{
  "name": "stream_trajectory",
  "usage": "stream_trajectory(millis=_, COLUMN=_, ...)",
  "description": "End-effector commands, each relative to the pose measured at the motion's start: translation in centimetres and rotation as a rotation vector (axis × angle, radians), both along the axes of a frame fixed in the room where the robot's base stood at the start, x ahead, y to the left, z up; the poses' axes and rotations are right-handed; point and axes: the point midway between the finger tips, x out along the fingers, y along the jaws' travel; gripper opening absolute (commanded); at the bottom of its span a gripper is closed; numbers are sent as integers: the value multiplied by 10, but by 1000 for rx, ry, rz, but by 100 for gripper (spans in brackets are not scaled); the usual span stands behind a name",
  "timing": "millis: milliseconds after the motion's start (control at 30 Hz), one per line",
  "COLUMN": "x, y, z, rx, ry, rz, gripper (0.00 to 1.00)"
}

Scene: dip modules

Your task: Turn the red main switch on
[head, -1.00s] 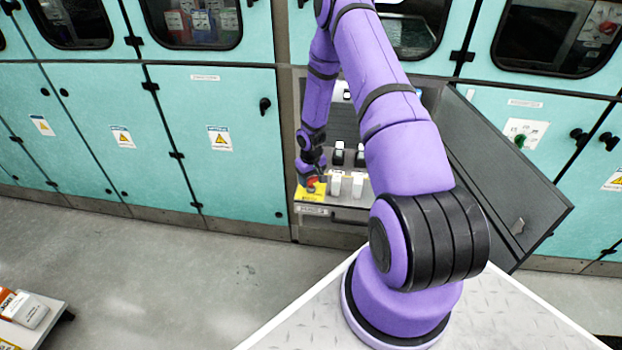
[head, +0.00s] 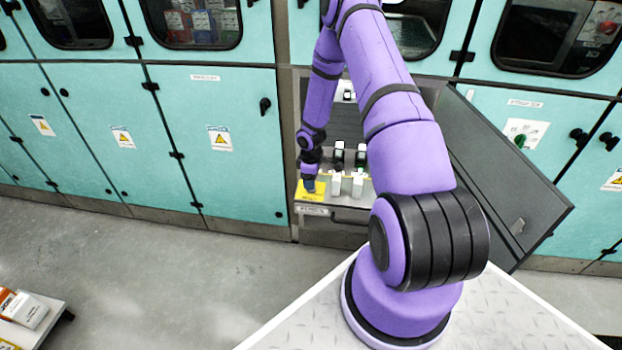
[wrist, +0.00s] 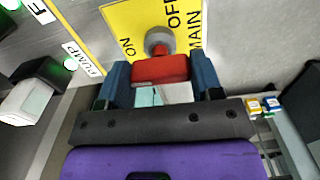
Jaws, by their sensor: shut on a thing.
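The red main switch (wrist: 160,70) sits on a yellow plate (wrist: 110,15) marked ON, OFF and MAIN. Its grey round hub (wrist: 158,42) shows above the red handle in the wrist view. My gripper (wrist: 162,80) has its two blue fingers on either side of the red handle and is shut on it. In the head view my gripper (head: 309,185) is at the yellow plate (head: 306,197), low in the open cabinet bay, and hides the red handle. I cannot tell exactly which marking the handle points to.
White and black-and-white modules stand right of the plate, such as a white block (head: 335,184). A grey cabinet door (head: 500,170) stands open at the right. Turquoise cabinets (head: 215,130) line the wall. In the wrist view a white block (wrist: 28,100) is near the left edge.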

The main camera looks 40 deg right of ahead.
Motion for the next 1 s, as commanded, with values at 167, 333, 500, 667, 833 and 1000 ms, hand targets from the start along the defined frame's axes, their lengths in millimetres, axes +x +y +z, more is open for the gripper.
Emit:
stream_trajectory(millis=167, x=0, y=0, z=0, rx=0, ry=-1, rz=43, gripper=36)
stream_trajectory(millis=333, x=1, y=0, z=0, rx=-1, ry=-1, rz=60, gripper=36)
stream_trajectory(millis=500, x=1, y=0, z=0, rx=-1, ry=-1, rz=63, gripper=36)
stream_trajectory(millis=667, x=1, y=0, z=0, rx=-1, ry=-1, rz=63, gripper=36)
stream_trajectory(millis=833, x=0, y=0, z=0, rx=-1, ry=-1, rz=62, gripper=85)
stream_trajectory(millis=1000, x=0, y=0, z=0, rx=-1, ry=-1, rz=61, gripper=85)
